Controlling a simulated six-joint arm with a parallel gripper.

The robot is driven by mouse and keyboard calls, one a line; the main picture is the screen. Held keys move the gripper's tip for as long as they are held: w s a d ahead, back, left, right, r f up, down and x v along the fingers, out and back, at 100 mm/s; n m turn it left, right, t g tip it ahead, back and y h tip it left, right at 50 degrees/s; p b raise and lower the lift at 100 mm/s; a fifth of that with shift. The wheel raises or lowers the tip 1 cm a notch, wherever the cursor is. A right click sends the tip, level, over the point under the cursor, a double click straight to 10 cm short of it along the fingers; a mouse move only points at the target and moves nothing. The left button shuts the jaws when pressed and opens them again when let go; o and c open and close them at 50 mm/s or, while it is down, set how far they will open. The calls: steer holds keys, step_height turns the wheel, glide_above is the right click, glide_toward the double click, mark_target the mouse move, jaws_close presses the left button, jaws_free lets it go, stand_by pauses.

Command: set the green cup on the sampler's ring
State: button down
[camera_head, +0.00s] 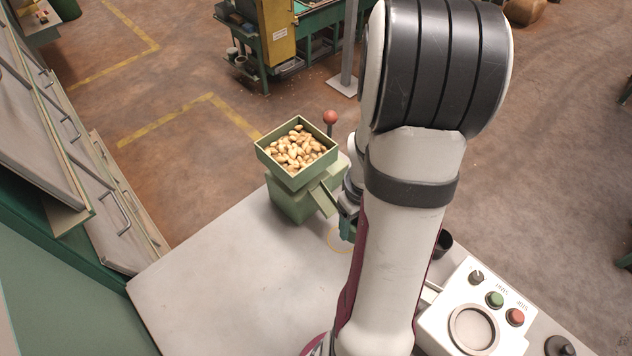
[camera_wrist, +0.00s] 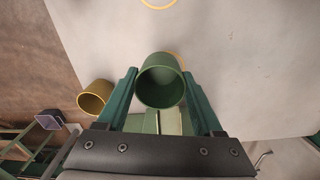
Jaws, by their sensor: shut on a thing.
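The green cup (camera_wrist: 160,88) is between the two fingers of my gripper (camera_wrist: 161,98) in the wrist view, with its open mouth facing the camera. The fingers are shut on its sides, and its inside looks empty. In the head view my gripper (camera_head: 347,226) is beside the hopper's chute, mostly behind my arm, and I cannot make out the cup there. The sampler (camera_head: 452,308), a white box with green and red buttons, stands at the front right. Its round ring (camera_head: 475,328) is on top, bare, well apart from my gripper.
A green hopper (camera_head: 290,200) full of nuts (camera_head: 297,148) has a chute (camera_head: 325,197) and a red-knobbed lever (camera_head: 330,117). Yellow circles mark the table; one (camera_wrist: 158,3) shows clear. A yellow cup (camera_wrist: 95,97) is left of my gripper. A dark cup (camera_head: 443,241) stands behind the sampler.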

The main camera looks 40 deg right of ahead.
steer(key=shift+w+a+f, duration=0.15)
steer(key=shift+w+f, duration=0.25)
steer(key=shift+w, duration=0.2)
steer(key=shift+w+a+f, duration=0.15)
steer(key=shift+w+f, duration=0.2)
steer(key=shift+w, duration=0.25)
steer(key=shift+w+f, duration=0.15)
steer(key=shift+f, duration=1.9)
steer(key=shift+f, duration=0.15)
steer(key=shift+c, duration=0.2)
jaws_free()
